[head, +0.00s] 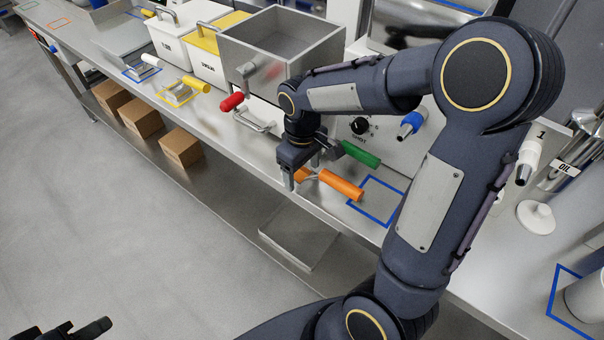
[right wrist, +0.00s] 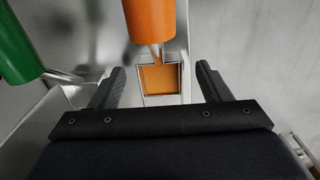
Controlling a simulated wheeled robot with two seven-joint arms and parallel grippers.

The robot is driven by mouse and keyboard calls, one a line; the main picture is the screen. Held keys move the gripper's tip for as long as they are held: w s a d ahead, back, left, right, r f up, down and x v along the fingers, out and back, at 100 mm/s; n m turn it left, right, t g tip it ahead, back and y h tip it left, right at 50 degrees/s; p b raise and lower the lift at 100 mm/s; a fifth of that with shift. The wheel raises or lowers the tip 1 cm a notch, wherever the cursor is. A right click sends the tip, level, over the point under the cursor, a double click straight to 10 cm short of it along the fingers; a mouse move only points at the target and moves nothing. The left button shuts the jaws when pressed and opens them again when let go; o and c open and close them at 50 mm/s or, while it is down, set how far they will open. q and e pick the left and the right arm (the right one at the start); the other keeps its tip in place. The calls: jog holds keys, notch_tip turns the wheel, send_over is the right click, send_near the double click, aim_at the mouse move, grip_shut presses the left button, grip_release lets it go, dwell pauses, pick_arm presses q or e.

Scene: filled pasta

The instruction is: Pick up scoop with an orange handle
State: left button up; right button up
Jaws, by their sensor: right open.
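The scoop with an orange handle (head: 340,185) lies on the steel counter, just left of a blue square outline. In the right wrist view its orange handle (right wrist: 150,20) is at the top, and its neck and square orange-looking pan (right wrist: 160,78) sit between the fingers. My right gripper (head: 302,170) is above the scoop's pan end; its fingers (right wrist: 160,88) are apart, one on each side, with nothing gripped. Part of the scoop is hidden under the gripper in the head view. My left gripper (head: 75,330) shows only as dark fingers at the bottom left edge.
A green handle (head: 360,153) lies right beside the orange one, and also shows in the wrist view (right wrist: 15,45).

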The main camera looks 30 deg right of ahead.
jog(key=shift+f, duration=0.6)
jog(key=c, duration=1.1)
jog(key=shift+r, duration=0.15)
jog(key=shift+r, duration=0.6)
jog(key=s+r, duration=0.4)
jog(key=s+a+r, duration=0.1)
jog(key=s+r, duration=0.2)
jog(key=s, duration=0.2)
jog(key=s+r, duration=0.4)
jog(key=s, duration=0.1)
jog(key=shift+a+r+b, duration=0.25)
jog(key=shift+r+b, duration=0.05)
jog(key=shift+b, duration=0.05)
